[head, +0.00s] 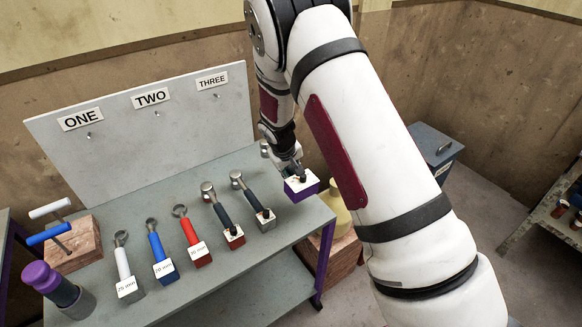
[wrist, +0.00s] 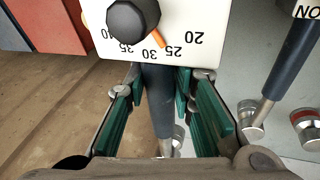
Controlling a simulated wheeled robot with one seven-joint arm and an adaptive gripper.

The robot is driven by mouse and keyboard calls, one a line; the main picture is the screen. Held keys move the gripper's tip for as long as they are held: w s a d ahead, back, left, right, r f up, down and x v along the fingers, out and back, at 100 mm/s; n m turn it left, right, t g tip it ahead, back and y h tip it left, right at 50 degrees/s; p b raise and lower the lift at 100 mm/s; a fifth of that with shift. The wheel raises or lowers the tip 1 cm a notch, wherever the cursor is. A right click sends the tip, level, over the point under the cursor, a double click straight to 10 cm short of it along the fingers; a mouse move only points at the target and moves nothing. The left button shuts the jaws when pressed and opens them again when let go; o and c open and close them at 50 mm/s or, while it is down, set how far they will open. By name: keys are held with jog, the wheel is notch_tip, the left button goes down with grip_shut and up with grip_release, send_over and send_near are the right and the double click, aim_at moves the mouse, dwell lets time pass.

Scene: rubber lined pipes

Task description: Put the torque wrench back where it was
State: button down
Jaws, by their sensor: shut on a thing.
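The torque wrench shows in the wrist view as a white dial face (wrist: 150,30) with numbers, a black knob and an orange pointer, above a dark handle (wrist: 158,90). My gripper (wrist: 162,85) has its green-padded fingers on either side of that handle and is shut on it. In the head view, the wrench's purple block with a white top (head: 302,187) sticks out below my gripper (head: 292,168), at the right end of the bench. My gripper hides most of the handle. I cannot tell whether the wrench touches the bench.
Tools with white (head: 124,265), blue (head: 158,248) and red (head: 191,235) handles lie on the grey bench (head: 270,165). Two dark-handled tools (head: 224,215) (head: 252,195) lie closer to my gripper. Behind stands a board (head: 190,125) labelled ONE, TWO, THREE, with bare hooks.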

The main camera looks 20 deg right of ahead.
jog(key=shift+f+b, duration=0.8)
jog(key=shift+f, duration=2.9)
jog(key=c, duration=1.3)
grip_release()
notch_tip(320, 180, up, 10)
jog(key=shift+r+p, duration=0.15)
jog(key=shift+p, duration=1.1)
jog(key=s+r+m+p, duration=0.1)
jog(key=s+r+m, duration=0.2)
jog(key=r, duration=0.9)
jog(key=shift+s+h, duration=0.3)
jog(key=shift+s, duration=1.5)
